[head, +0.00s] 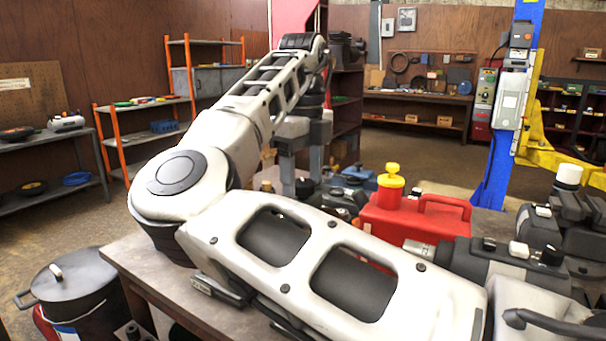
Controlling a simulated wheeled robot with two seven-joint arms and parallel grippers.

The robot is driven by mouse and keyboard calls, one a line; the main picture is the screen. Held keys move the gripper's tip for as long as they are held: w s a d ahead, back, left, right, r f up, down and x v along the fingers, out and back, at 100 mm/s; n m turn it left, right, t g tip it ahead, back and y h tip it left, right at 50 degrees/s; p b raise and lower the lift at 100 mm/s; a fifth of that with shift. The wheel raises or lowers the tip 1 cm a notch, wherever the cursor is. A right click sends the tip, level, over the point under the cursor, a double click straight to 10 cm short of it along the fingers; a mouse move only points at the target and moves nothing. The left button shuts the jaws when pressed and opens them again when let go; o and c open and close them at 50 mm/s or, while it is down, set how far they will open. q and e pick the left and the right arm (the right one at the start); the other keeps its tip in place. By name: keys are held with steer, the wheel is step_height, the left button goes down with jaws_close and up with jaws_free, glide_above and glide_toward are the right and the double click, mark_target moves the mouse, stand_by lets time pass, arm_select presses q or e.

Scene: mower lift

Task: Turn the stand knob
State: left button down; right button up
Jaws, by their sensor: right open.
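My right arm reaches across the middle of the head view and bends back toward the workbench (126,262). My right gripper (302,178) points down over the far part of the bench, with its two grey fingers apart and nothing seen between them. I cannot make out the stand knob for certain; my arm hides much of the bench. Small dark and blue parts (352,176) lie just right of the gripper. My left gripper is not in view.
A red fuel can (420,217) with a yellow cap (391,176) stands on the bench right of my arm. Dark tool-like items crowd the right side. A black lidded pot (75,285) stands at lower left. A blue post (500,165) rises behind. Open floor lies beyond.

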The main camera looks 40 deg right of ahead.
steer(key=c, duration=1)
steer(key=shift+n, duration=0.3)
